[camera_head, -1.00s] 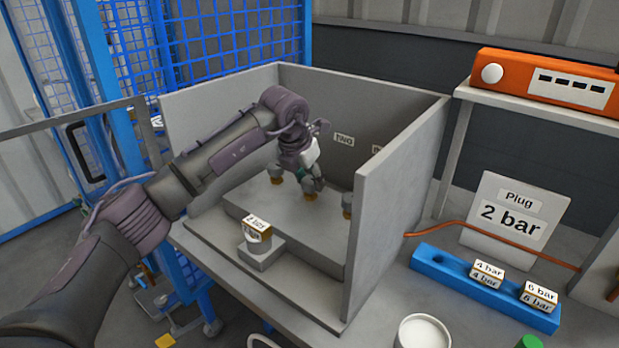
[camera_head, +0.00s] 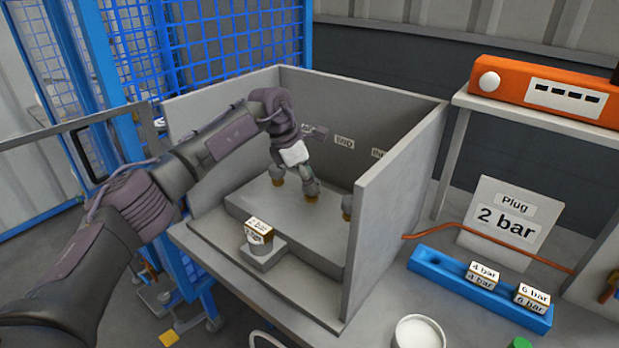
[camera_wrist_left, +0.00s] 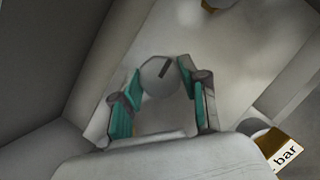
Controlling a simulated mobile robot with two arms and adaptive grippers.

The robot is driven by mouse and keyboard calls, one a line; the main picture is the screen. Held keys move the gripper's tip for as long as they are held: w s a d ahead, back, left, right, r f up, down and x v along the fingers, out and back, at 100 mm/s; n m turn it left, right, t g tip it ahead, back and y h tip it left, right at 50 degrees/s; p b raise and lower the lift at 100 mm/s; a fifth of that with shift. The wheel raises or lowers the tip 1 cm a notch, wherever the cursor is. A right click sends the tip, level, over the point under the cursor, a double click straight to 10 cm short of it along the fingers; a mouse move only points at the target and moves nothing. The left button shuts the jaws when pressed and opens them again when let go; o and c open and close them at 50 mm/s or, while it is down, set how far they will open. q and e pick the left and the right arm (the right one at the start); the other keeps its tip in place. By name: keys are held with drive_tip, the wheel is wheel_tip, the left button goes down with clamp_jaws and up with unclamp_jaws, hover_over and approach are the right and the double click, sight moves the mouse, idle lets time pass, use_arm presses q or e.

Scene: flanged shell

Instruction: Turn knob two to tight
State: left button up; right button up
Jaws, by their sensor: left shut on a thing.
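Three grey knobs with brass-coloured bases stand in a row on the raised step inside the grey open box. The middle one, knob two (camera_head: 311,188), is below the label "two" (camera_head: 344,141). My left gripper (camera_head: 306,175) reaches down over it, its arm coming in from the left. In the left wrist view, the teal fingers (camera_wrist_left: 160,90) are shut around the sides of the round grey knob top (camera_wrist_left: 158,78), which bears a dark pointer mark. The left knob (camera_head: 277,174) and right knob (camera_head: 347,207) are free. Any tight marking is hidden or too small to read.
A "2 bar" plug (camera_head: 260,232) sits on a small block (camera_head: 264,254) before the step. The box's right wall (camera_head: 399,200) stands close to the knobs. Outside are a blue rack (camera_head: 430,262) with two plugs and a white cup (camera_head: 419,334).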

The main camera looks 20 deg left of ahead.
use_arm(q)
drive_tip(key=shift+r+m, duration=0.1)
drive_tip(key=shift+m, duration=0.4)
drive_tip(key=o, duration=1.1)
drive_tip(key=shift+o, duration=0.2)
drive_tip(key=v, duration=1.2)
drive_tip(key=shift+w+a, duration=0.15)
